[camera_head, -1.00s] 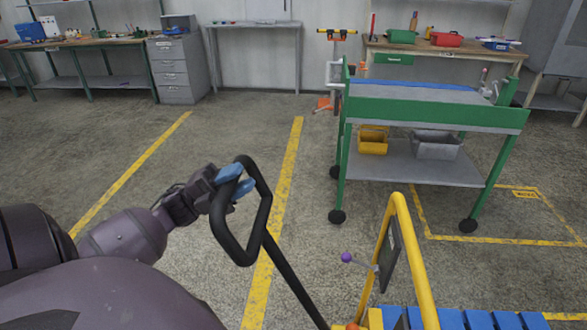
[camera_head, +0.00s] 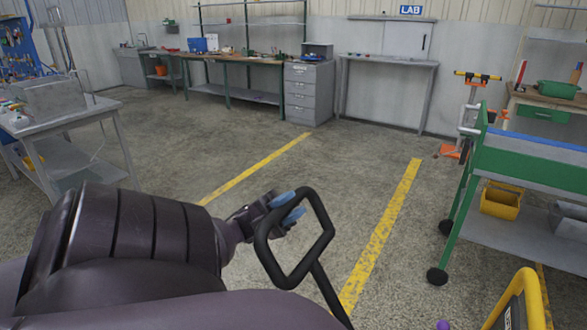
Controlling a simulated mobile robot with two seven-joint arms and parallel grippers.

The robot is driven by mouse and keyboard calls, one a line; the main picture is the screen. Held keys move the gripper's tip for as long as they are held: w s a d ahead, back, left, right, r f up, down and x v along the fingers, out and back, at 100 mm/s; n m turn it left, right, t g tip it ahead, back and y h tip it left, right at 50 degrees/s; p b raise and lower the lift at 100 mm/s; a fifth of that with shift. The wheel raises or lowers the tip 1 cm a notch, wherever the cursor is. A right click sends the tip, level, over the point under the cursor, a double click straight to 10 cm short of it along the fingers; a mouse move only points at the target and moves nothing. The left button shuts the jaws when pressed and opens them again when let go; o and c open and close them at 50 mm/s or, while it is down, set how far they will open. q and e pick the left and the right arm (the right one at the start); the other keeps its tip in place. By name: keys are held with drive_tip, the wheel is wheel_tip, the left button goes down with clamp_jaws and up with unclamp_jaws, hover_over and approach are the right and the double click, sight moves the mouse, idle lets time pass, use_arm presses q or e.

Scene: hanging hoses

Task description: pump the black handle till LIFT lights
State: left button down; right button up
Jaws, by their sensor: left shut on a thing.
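The black handle (camera_head: 328,229) is a closed loop on a black shaft that runs down to the right and out of the bottom edge. My left gripper (camera_head: 286,206), with blue fingertips, is shut on the upper left part of the loop. The handle's lower end is out of view. No LIFT light shows in the view. My right gripper is not in view.
A yellow bar frame (camera_head: 533,300) and a purple knob (camera_head: 443,325) show at the bottom right. A green cart (camera_head: 530,150) stands at the right. A grey table (camera_head: 60,125) stands at the left. The middle floor is clear, with yellow lines.

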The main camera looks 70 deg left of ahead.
use_arm(q)
drive_tip(key=c, duration=0.9)
unclamp_jaws()
drive_tip(key=shift+o, duration=0.2)
drive_tip(key=shift+s+a+f, duration=0.2)
drive_tip(key=shift+a+f, duration=0.15)
drive_tip(key=shift+f, duration=0.05)
drive_tip(key=b+v, duration=0.1)
drive_tip(key=v, duration=0.8)
drive_tip(key=shift+s+a+f, duration=0.15)
drive_tip(key=shift+a, duration=0.05)
